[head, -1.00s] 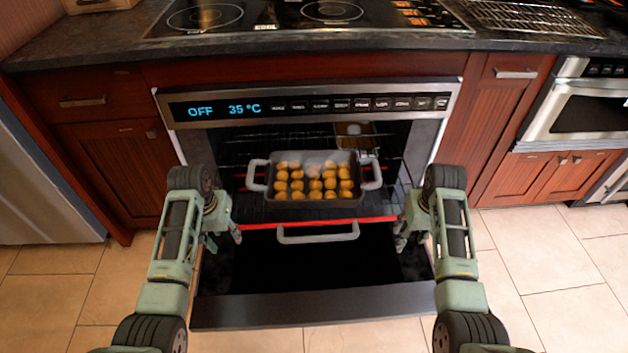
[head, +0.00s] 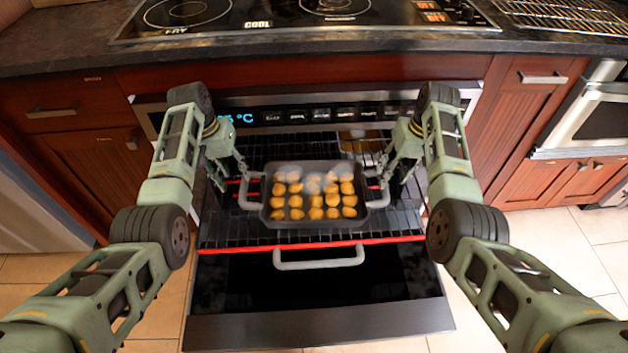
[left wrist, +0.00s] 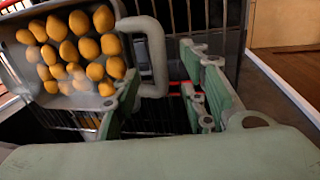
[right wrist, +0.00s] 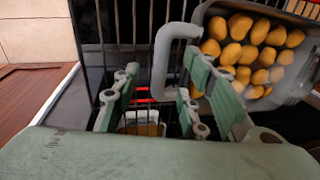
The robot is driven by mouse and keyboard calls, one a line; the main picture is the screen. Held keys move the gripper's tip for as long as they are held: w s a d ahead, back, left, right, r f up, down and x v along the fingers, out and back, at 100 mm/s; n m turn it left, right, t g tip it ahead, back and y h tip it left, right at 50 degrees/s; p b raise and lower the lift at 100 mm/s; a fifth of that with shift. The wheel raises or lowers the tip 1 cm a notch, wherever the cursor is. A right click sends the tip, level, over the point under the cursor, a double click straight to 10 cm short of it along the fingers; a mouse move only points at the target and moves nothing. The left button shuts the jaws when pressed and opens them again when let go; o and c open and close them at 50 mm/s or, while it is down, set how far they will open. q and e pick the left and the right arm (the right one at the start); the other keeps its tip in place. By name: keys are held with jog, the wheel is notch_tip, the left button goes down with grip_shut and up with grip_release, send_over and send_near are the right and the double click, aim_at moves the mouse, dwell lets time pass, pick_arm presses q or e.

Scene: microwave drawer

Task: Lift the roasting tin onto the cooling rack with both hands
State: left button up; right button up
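The grey roasting tin (head: 317,223), filled with several round golden pieces, sits level on the oven rack (head: 225,229) with haze over it. Its left handle (head: 250,190) also shows in the left wrist view (left wrist: 157,55), its right handle (head: 379,190) in the right wrist view (right wrist: 163,62). My left gripper (head: 232,174) is open, with its fingers around the left handle's near end and apart from each other. My right gripper (head: 391,163) is open at the right handle, which lies between its fingers. The wire cooling rack (head: 565,15) is on the counter at the upper right.
The cooktop (head: 300,15) is above the oven, left of the cooling rack. A small container with golden contents (right wrist: 142,124) sits lower inside the oven.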

aim_at(242, 186)
pick_arm(q)
jog(key=shift+w+d+f, duration=0.1)
jog(key=shift+d+f, duration=0.15)
jog(key=shift+f, duration=1)
jog(key=shift+w+d+f, duration=0.1)
jog(key=shift+d+f, duration=0.15)
jog(key=shift+f, duration=0.95)
jog(key=shift+w+d+f, duration=0.1)
jog(key=shift+d+f, duration=0.15)
jog(key=shift+f, duration=1)
pick_arm(e)
jog(key=shift+w+a+f, duration=0.1)
jog(key=shift+a+f, duration=0.15)
jog(key=shift+f, duration=1)
jog(key=shift+w+a+f, duration=0.1)
jog(key=shift+a+f, duration=0.15)
jog(key=shift+f, duration=1)
jog(key=shift+w+a+f, duration=0.1)
jog(key=shift+a+f, duration=0.15)
jog(key=shift+f, duration=1)
pick_arm(q)
grip_shut()
pick_arm(e)
grip_shut()
